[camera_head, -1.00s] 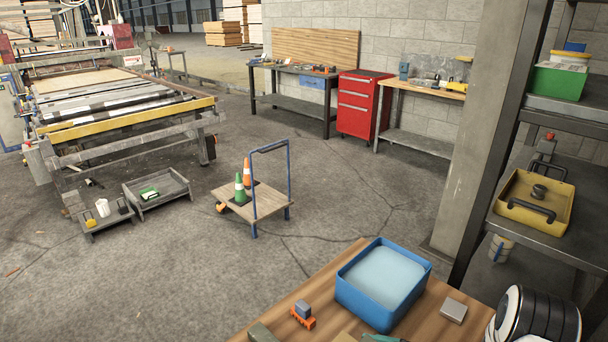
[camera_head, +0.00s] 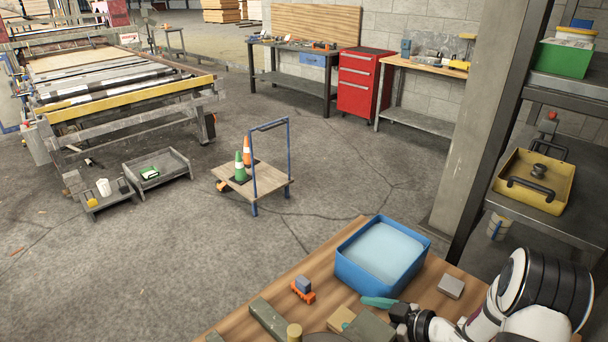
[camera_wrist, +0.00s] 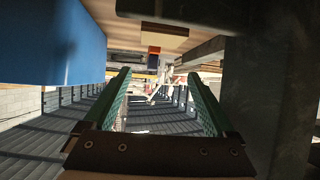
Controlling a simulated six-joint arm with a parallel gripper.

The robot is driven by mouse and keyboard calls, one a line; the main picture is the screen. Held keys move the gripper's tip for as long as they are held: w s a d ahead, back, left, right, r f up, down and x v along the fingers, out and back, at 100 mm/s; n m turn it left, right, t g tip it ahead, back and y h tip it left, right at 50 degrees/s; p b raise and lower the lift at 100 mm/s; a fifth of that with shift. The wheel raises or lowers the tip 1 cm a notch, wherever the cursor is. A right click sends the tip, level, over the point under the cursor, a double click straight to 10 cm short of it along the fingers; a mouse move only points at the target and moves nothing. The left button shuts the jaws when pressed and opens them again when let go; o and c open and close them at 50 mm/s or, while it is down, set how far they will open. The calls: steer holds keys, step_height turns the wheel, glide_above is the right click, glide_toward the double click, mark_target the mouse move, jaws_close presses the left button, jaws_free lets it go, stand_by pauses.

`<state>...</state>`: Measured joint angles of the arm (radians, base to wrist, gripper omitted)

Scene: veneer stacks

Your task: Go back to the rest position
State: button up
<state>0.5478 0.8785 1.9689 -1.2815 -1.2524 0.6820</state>
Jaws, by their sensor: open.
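My gripper (camera_head: 372,302) is at the lower right of the head view, just in front of the blue bin (camera_head: 352,273), over the wooden worktop (camera_head: 262,296). A teal finger points left from its black body. In the wrist view, the two green fingers of my gripper (camera_wrist: 159,76) stand wide apart with nothing between them. My white and black arm reaches in from the lower right corner. The blue bin also fills the upper left of the wrist view (camera_wrist: 50,42). The bin holds something pale and flat.
Near my gripper lie a grey block (camera_head: 451,286), an orange and grey piece (camera_head: 303,290), a long grey-green block (camera_head: 270,320), a tan block (camera_head: 340,319) and another grey-green block (camera_head: 369,331). A metal shelf (camera_head: 570,98) with a yellow tray (camera_head: 536,183) stands at right. Beyond is open floor with a cart (camera_head: 258,182).

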steer(key=w+v, duration=0.1)
steer(key=v, duration=1.1)
steer(key=w+a+r, duration=0.4)
steer(key=w+a, duration=0.3)
steer(key=a, duration=0.3)
steer(key=w+a+r, duration=0.5)
steer(key=w+a, duration=0.1)
steer(key=a, duration=0.3)
steer(key=a+r+m+t+h, duration=0.1)
steer(key=a+r, duration=0.2)
steer(key=a, duration=0.8)
steer(key=a+r+m, duration=0.1)
steer(key=a+r, duration=0.2)
steer(key=a, duration=0.8)
steer(key=s+a+f+n+g+y, duration=0.1)
steer(key=s+a+f, duration=0.3)
steer(key=s+a, duration=0.6)
steer(key=s+a+f+n, duration=0.1)
steer(key=s+a+f, duration=0.45)
steer(key=s, duration=0.85)
steer(key=s+f+n+g, duration=0.1)
steer(key=s+f, duration=0.1)
steer(key=s, duration=1)
steer(key=s+d+f+n+g+y, duration=0.1)
steer(key=s+f, duration=0.2)
steer(key=s, duration=1)
steer(key=shift+d+f, duration=0.3)
steer(key=shift+d, duration=0.05)
